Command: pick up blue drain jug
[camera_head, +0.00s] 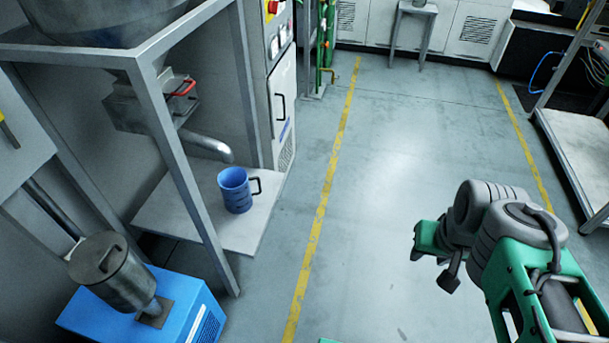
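The blue drain jug (234,190) stands upright on a low grey shelf (240,236) at the left, inside a metal frame. Its dark handle points right. A metal spout (206,146) ends just above and to the left of the jug. My arm shows at the lower right, in green and grey, far to the right of the jug and apart from it. I cannot make out any gripper fingers on it, so whether the gripper is open or shut does not show.
A frame post (185,165) rises left of the jug. A blue machine (190,308) with a metal canister (110,272) stands at the lower left. A cabinet (283,105) stands behind the shelf. The grey floor between the yellow lines is clear. A rack (570,150) stands at the right.

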